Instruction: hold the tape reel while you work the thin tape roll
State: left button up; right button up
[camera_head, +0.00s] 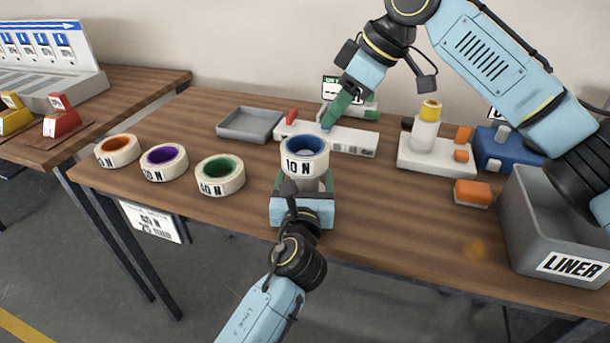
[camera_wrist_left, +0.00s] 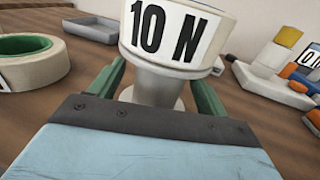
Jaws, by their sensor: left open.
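A white tape roll marked 10 N with a blue core (camera_head: 305,160) sits on a grey stand near the middle of the table. My left gripper (camera_head: 303,186) is open, with its green fingers on both sides of the stand (camera_wrist_left: 155,88) below the roll. Whether the fingers touch the stand cannot be told. My right gripper (camera_head: 336,112) points down over a long white device (camera_head: 352,141) behind the roll. Its fingers overlap in the head view. Three more rolls, orange (camera_head: 117,151), purple (camera_head: 164,162) and green (camera_head: 220,176), lie to the left.
A shallow grey tray (camera_head: 249,125) is at the back. A white base with a yellow-topped bottle (camera_head: 426,128), an orange block (camera_head: 472,193) and a blue box (camera_head: 497,147) stand to the right. A grey LINER bin (camera_head: 572,264) is at the far right.

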pick_arm(q)
jog(key=shift+w, duration=0.7)
jog(key=shift+c, duration=0.5)
jog(key=c, duration=1.4)
jog(key=shift+o, duration=0.2)
